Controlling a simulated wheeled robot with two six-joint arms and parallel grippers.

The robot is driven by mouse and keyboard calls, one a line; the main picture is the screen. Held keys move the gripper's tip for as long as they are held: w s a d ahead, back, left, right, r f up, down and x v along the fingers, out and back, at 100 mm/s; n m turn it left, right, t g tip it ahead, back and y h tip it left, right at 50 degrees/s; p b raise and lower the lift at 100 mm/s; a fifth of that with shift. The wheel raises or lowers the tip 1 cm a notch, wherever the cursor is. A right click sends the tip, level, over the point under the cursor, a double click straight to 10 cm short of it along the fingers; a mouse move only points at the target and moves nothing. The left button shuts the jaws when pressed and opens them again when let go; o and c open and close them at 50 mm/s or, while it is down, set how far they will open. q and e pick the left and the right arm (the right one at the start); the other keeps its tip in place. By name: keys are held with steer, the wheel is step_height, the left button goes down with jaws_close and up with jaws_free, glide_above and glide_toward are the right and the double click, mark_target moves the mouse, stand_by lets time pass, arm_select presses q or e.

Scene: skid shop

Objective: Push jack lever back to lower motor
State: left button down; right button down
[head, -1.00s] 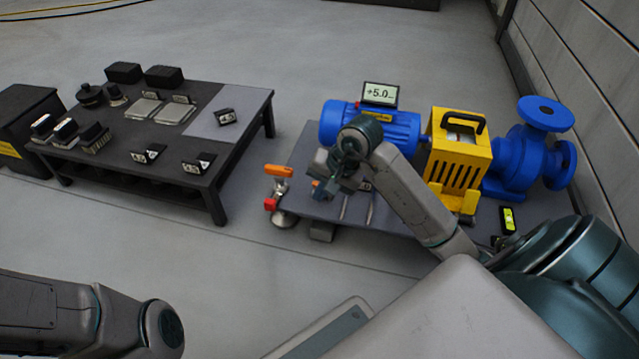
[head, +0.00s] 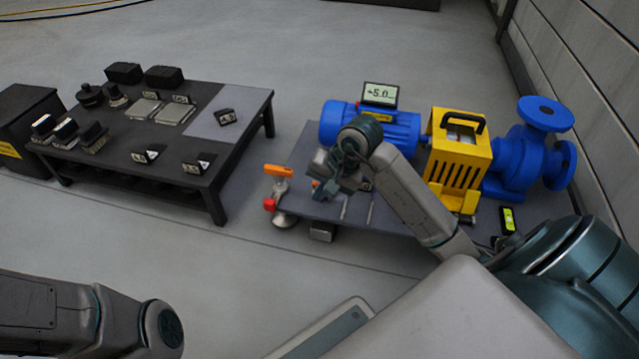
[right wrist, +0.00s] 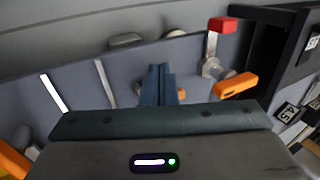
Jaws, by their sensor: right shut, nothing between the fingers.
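The blue motor (head: 398,126) sits on the grey skid plate (head: 302,205), with a small display (head: 380,94) above it. At the plate's left end are an orange handle (head: 278,170) and a red knob (head: 269,204) on metal hardware. In the right wrist view the red knob (right wrist: 222,25) and orange handle (right wrist: 236,86) are right of the fingers. Which one is the jack lever is not clear. My right gripper (head: 325,192) is shut and empty over the plate, right of both; its fingers (right wrist: 158,85) touch neither. My left gripper is out of view.
A yellow slotted guard (head: 459,155) and a blue pump (head: 528,155) stand right of the motor. A dark table (head: 225,165) with several small parts is at the left. Bare floor lies between table and skid. A wall closes off the right side.

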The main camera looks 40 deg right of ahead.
stand_by(0.4)
steer(key=shift+w+d+b, duration=0.35)
steer(key=shift+w+d, duration=0.05)
steer(key=shift+d, duration=0.05)
steer(key=shift+w+d+f+b, duration=0.1)
steer(key=shift+w+d+b, duration=0.3)
steer(key=shift+d, duration=0.05)
stand_by(0.5)
steer(key=shift+s+a, duration=0.4)
steer(key=shift+a, duration=0.05)
step_height(320, 180, up, 7)
steer(key=p, duration=0.3)
steer(key=shift+p, duration=0.35)
